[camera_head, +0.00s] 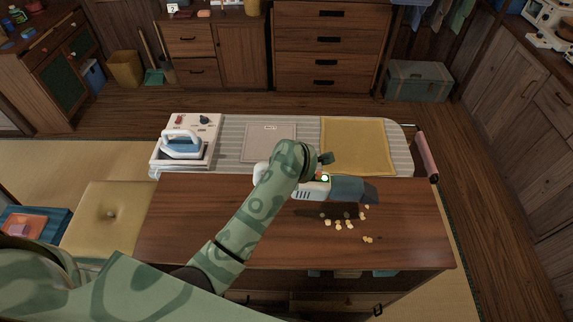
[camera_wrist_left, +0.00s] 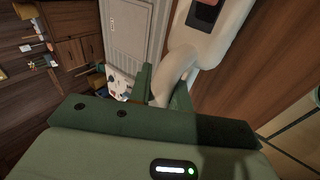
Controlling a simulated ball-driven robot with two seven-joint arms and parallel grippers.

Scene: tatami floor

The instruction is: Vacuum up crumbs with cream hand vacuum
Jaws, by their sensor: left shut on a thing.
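The cream hand vacuum (camera_head: 312,190) is over the brown wooden table, its dark blue-grey nozzle (camera_head: 352,190) pointing right. Whether it touches the tabletop is hard to tell. My left gripper (camera_head: 322,160) is shut on its handle, and my forearm hides the rear part. In the left wrist view the cream handle (camera_wrist_left: 181,68) passes between the green fingers of the gripper (camera_wrist_left: 163,88). Pale yellow crumbs (camera_head: 339,224) lie scattered on the tabletop, in front of and below the nozzle; a small cluster (camera_head: 368,239) lies nearer the front. My right gripper is not in view.
The brown table (camera_head: 190,235) is clear left of my arm and at its right end. Behind it is a striped ironing board (camera_head: 228,128) with an iron (camera_head: 182,145), a grey cloth (camera_head: 270,143) and a yellow cloth (camera_head: 357,145). A yellow cushioned seat (camera_head: 108,215) stands left.

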